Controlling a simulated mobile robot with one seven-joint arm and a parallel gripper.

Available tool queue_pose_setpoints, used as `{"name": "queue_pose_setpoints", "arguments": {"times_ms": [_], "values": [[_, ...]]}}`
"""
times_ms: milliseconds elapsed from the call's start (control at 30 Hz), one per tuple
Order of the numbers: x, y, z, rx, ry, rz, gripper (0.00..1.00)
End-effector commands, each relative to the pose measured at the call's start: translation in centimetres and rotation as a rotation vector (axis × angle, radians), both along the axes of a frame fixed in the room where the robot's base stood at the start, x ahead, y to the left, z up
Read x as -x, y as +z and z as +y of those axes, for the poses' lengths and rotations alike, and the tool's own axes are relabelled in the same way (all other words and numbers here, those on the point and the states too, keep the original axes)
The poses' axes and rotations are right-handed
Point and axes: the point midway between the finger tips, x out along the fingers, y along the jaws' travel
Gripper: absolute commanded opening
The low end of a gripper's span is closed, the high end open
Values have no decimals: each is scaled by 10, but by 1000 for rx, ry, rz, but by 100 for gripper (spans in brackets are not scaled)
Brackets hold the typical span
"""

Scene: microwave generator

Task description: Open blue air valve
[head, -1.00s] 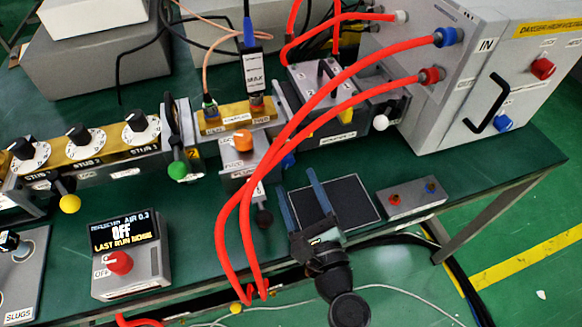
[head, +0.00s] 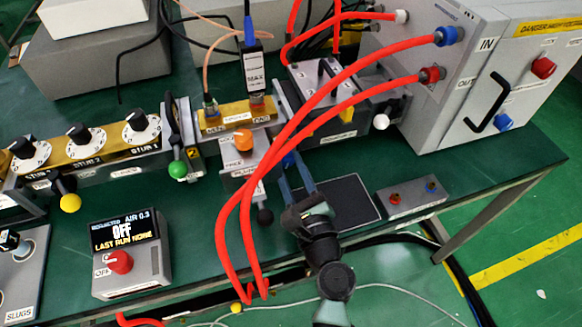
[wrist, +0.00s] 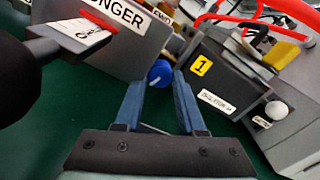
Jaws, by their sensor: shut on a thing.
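The blue air valve is a round blue knob with a pale mark, seen between my fingertips in the wrist view (wrist: 160,73). In the head view only a small blue part of the valve (head: 289,160) shows, beside the red hoses. My gripper (head: 292,172) reaches up to it from the front. In the wrist view my two blue fingers (wrist: 160,88) stand on either side of the knob and are shut on it. The knob sits low between the plunger block (wrist: 125,35) and the block marked 1 (wrist: 215,75).
Thick red hoses (head: 300,125) loop down left of my arm. A black ball-ended lever (head: 265,215) is close left of my fingers. A dark pad (head: 350,203) and a small button box (head: 412,197) lie to the right. A display box (head: 128,255) stands front left.

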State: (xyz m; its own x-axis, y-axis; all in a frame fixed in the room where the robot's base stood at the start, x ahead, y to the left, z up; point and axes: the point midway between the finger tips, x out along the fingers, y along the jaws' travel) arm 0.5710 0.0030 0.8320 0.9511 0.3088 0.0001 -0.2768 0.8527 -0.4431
Motion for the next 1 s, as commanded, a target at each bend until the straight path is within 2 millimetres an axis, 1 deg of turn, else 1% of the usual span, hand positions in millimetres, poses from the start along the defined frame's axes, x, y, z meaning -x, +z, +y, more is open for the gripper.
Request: {"name": "queue_pose_setpoints", "arguments": {"times_ms": [33,67,267,500,600,900,933,1000], "values": [[0,0,0,0,0,0,4],[0,0,0,0,0,0,0],[0,-2,0,29,0,-9,0],[0,-4,0,310,1,-103,0],[0,-3,0,381,1,-124,0],[1,-1,0,396,2,-128,0],[1,-1,0,396,2,-128,44],[0,-1,0,396,2,-128,57]]}}
